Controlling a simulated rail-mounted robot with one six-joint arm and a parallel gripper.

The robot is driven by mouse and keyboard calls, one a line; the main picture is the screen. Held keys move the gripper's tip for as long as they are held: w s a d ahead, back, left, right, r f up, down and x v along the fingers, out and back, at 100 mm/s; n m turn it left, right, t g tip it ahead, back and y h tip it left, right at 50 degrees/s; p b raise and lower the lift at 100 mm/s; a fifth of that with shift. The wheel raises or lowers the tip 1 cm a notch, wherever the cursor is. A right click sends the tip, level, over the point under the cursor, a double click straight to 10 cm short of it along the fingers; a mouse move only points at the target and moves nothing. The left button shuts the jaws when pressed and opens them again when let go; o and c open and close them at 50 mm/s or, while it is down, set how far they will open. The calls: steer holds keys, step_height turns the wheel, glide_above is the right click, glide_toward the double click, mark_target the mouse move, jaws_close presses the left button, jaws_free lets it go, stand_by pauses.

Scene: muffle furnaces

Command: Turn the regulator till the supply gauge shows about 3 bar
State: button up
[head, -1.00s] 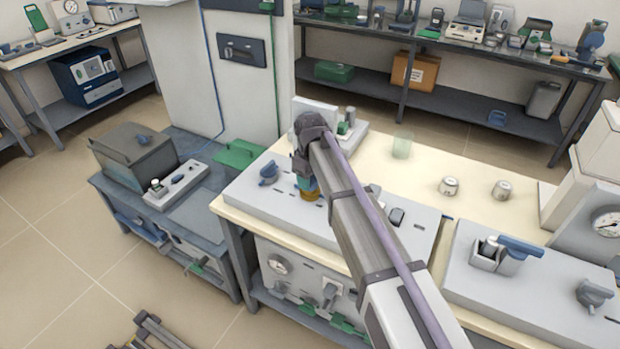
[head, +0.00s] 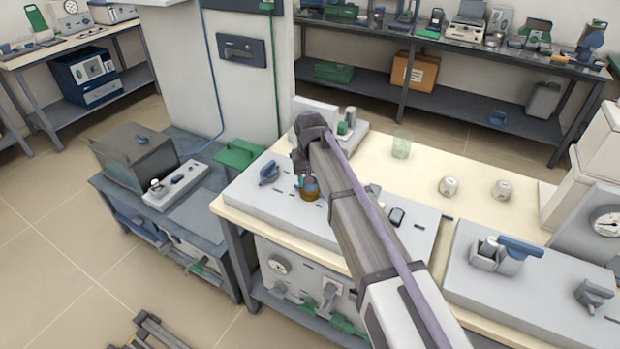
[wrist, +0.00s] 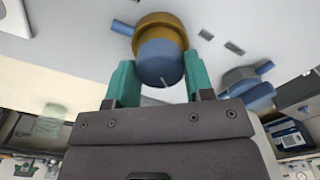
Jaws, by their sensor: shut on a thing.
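The regulator is a blue knob (wrist: 160,62) on a brass collar (wrist: 160,28), with a small pale mark on its face in the wrist view. In the head view its brass part (head: 311,195) stands on the light grey bench panel. My gripper (wrist: 159,80) has its teal fingers on either side of the blue knob and is shut on it. In the head view my gripper (head: 303,182) is partly hidden by my wrist. A round gauge (head: 279,264) is on the bench front, and another (head: 606,222) is at the right. I cannot tell which is the supply gauge, nor read either.
A blue-handled valve (head: 268,173) stands left of the regulator on the same panel. A glass beaker (head: 402,145) and two small metal-grey jars (head: 449,187) stand on the cream bench top behind. A grey unit with a blue lever (head: 520,247) is at the right.

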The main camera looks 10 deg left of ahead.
steer(key=m, duration=0.4)
steer(key=shift+m, duration=1.9)
steer(key=o, duration=0.9)
steer(key=shift+o, duration=0.2)
steer(key=shift+r, duration=0.1)
step_height(320, 180, up, 10)
steer(key=p, duration=1)
steer(key=shift+r+p, duration=0.25)
steer(key=shift+p, duration=0.1)
